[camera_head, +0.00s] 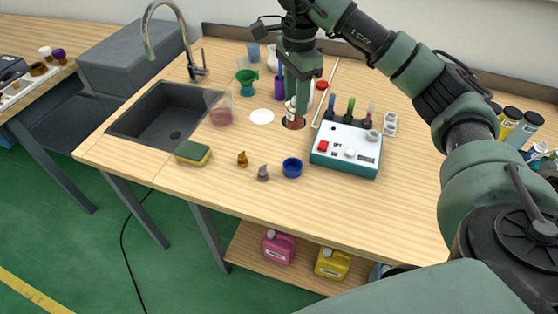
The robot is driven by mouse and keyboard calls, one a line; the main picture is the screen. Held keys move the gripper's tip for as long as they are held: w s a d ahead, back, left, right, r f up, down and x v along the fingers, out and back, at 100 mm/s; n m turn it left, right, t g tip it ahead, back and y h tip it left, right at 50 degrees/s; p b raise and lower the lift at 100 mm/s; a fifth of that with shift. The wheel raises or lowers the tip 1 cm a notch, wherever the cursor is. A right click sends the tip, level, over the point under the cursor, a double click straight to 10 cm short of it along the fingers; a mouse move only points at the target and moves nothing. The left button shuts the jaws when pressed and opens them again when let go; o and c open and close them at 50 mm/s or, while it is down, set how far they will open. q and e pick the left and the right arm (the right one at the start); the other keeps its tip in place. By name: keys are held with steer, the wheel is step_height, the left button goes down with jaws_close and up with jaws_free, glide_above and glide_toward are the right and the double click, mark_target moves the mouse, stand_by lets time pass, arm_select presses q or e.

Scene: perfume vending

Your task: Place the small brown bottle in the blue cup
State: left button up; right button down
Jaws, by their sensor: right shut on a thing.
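My right gripper (298,104) points down at the back middle of the table. It is shut on a small brown bottle (292,122) with a pale label; the fingers partly hide it. The bottle is at a dark round spot on the table, and I cannot tell whether it is lifted. The blue cup (292,168) stands upright near the front edge, nearer to me than the gripper, and looks empty. My left gripper is not in view.
A small amber item (242,159) and a grey one (263,173) stand left of the cup. A white-and-teal device (345,148) is on its right. A sponge (193,153), sink (165,115), white disc (261,116) and pink-filled beaker (221,112) lie left. The front right table is clear.

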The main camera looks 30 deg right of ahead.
step_height(320, 180, down, 17)
steer(key=p, duration=0.4)
steer(key=shift+d+f, duration=0.1)
steer(key=shift+f, duration=0.15)
steer(key=shift+f+b, duration=0.2)
steer(key=shift+b, duration=0.1)
steer(key=c, duration=0.9)
jaws_free()
steer(key=shift+r, duration=0.1)
